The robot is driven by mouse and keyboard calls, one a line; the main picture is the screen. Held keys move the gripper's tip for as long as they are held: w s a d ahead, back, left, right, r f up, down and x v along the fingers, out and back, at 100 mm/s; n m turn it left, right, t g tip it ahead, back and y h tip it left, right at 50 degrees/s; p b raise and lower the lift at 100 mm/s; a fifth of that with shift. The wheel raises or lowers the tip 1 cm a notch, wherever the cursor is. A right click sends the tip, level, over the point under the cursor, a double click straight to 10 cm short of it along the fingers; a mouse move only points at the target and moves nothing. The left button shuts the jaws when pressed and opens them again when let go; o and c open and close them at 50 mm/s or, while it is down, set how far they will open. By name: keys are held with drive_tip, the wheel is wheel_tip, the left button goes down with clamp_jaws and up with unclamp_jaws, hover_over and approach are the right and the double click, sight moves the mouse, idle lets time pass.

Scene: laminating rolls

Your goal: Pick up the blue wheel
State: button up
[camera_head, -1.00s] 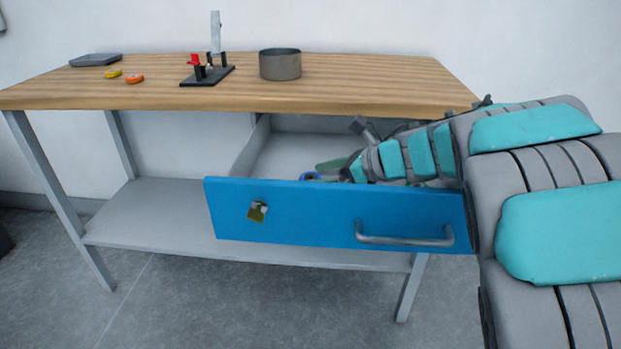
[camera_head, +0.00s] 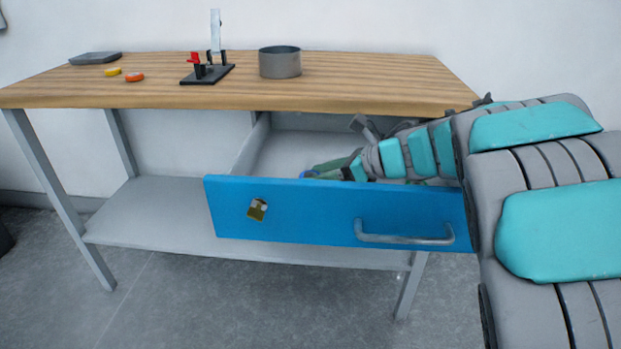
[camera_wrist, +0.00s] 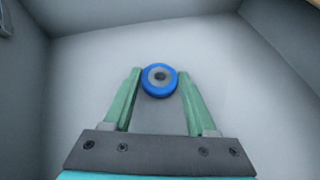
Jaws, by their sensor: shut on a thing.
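The blue wheel (camera_wrist: 160,80) is a small blue ring with a grey hub and dark centre. In the wrist view it sits between the tips of my gripper's two green fingers (camera_wrist: 160,84), which are shut on it. In the head view only a bit of the blue wheel (camera_head: 308,174) shows above the drawer front, beside my gripper (camera_head: 322,171). Both are inside the open drawer (camera_head: 330,212), whose blue front hides their lower parts. I cannot tell whether the wheel touches the drawer floor.
The wooden tabletop (camera_head: 350,93) overhangs the drawer. On it are a grey pot (camera_head: 280,63), a black toggle clamp (camera_head: 207,73), an orange wheel (camera_head: 134,77), a yellow wheel (camera_head: 112,72) and a grey tray (camera_head: 95,58). The drawer walls surround my gripper.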

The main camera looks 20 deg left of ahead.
wheel_tip(320, 180, up, 18)
drive_tip(key=shift+b, duration=0.35)
idle(0.4)
